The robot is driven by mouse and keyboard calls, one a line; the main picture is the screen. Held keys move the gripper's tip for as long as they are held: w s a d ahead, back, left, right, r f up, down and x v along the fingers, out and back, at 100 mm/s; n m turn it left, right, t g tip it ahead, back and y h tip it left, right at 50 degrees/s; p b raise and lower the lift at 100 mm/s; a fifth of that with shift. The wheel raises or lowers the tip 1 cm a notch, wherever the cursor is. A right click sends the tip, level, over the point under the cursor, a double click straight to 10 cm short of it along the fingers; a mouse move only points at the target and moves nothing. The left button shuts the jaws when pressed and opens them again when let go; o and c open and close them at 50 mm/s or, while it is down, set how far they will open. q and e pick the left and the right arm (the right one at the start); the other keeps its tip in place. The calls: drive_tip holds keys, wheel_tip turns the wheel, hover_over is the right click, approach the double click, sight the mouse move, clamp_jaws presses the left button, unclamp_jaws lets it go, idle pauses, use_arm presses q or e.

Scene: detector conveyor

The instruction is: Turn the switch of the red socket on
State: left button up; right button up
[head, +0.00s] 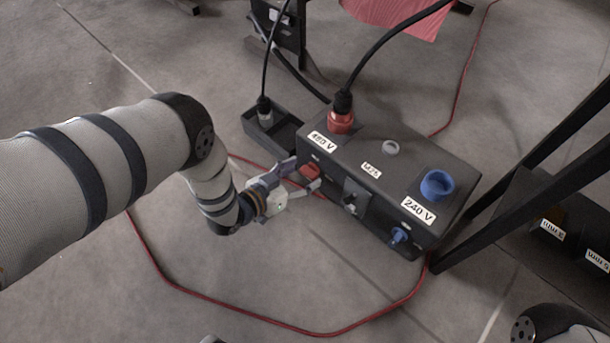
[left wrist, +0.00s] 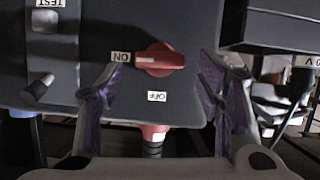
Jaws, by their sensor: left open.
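The dark box (head: 385,150) carries a red socket (head: 340,122) marked 480 V, with a black plug and cable in it. Its red switch (head: 310,171) is on the box's front face. In the left wrist view, the red handle (left wrist: 160,61) lies level, its white mark beside the ON label (left wrist: 121,57). The OFF label (left wrist: 157,96) is below it in that picture. My left gripper (head: 303,176) is open, its fingers on either side of the handle and apart from it in the left wrist view (left wrist: 163,78).
A blue 240 V socket (head: 436,184) and blue switch (head: 400,235) are on the box's right part. A TEST lever (head: 351,203) sits between the switches. A small dark tray (head: 272,128) adjoins the box. A red cable (head: 290,325) loops over the floor. Black frame bars stand at right.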

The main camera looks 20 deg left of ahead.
use_arm(q)
drive_tip(key=shift+x, duration=0.8)
drive_tip(key=shift+c, duration=0.6)
drive_tip(key=c, duration=1)
drive_tip(key=shift+s+d+m+p, duration=0.1)
drive_tip(key=shift+m+p, duration=0.4)
drive_tip(key=shift+c, duration=0.2)
drive_tip(key=o, duration=1.2)
drive_tip(key=shift+c, duration=0.2)
